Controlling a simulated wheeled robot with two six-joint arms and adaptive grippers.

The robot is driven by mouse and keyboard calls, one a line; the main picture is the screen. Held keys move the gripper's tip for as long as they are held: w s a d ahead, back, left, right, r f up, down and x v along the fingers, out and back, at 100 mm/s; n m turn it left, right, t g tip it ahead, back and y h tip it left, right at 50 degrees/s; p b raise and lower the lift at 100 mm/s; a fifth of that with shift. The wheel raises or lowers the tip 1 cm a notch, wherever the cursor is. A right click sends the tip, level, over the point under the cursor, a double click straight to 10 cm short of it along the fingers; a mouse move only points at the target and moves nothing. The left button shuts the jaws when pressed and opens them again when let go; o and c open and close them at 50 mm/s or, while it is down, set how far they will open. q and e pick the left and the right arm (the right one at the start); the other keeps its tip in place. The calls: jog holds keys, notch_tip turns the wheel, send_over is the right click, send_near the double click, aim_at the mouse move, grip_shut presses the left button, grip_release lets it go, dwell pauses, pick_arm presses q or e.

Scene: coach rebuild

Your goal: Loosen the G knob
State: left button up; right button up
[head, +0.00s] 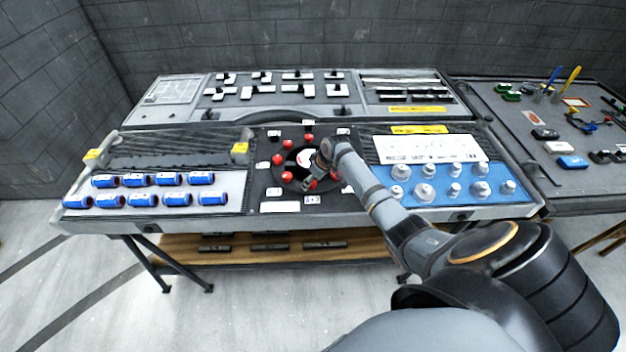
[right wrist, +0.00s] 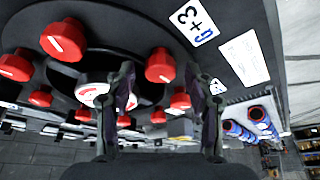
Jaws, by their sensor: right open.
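A dark round dial panel (head: 262,178) sits mid-bench with several red knobs around a white-and-red centre. In the right wrist view a red knob (right wrist: 160,66) lies between the fingertips of my right gripper (right wrist: 160,72). The white label (right wrist: 194,22) beside this knob seems to read "G+3" in blue and black. My right gripper is open, one finger to each side of the knob; I cannot tell whether either finger touches it. In the head view my right gripper (head: 318,170) covers part of the dial's lower right. My left gripper is not in view.
Other red knobs (right wrist: 63,40) stand close by. Blue cylinders (head: 142,200) lie left of the dial, and pale round parts (head: 424,192) stand on a blue mat to its right. A raised tray (head: 280,88) stands behind. A side table (head: 545,170) holds small tools.

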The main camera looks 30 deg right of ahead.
jog(key=shift+c, duration=0.4)
jog(key=c, duration=1)
jog(key=shift+c, duration=0.2)
jog(key=shift+f+n, duration=0.1)
jog(key=shift+n, duration=0.2)
jog(key=n+y+b, duration=0.1)
jog(key=n, duration=0.1)
jog(key=n+b, duration=0.2)
jog(key=shift+w+d+f+g+y, duration=0.1)
jog(key=shift+d+f+g+y, duration=0.05)
jog(key=shift+g+y, duration=0.2)
jog(key=n+g+b, duration=0.1)
jog(key=n+b, duration=0.3)
jog(key=n+g+y+b, duration=0.1)
jog(key=n+b, duration=0.2)
jog(key=b, duration=0.1)
jog(key=n+g+y+b, duration=0.1)
jog(key=n+g+b, duration=0.1)
jog(key=n+b, duration=0.2)
jog(key=shift+w+n+b, duration=0.25)
jog(key=shift+n+b, duration=0.05)
jog(key=shift+n+g+b, duration=0.35)
jog(key=shift+n+b, duration=0.65)
jog(key=shift+b, duration=0.05)
jog(key=shift+r+h, duration=0.2)
jog(key=shift+h, duration=0.05)
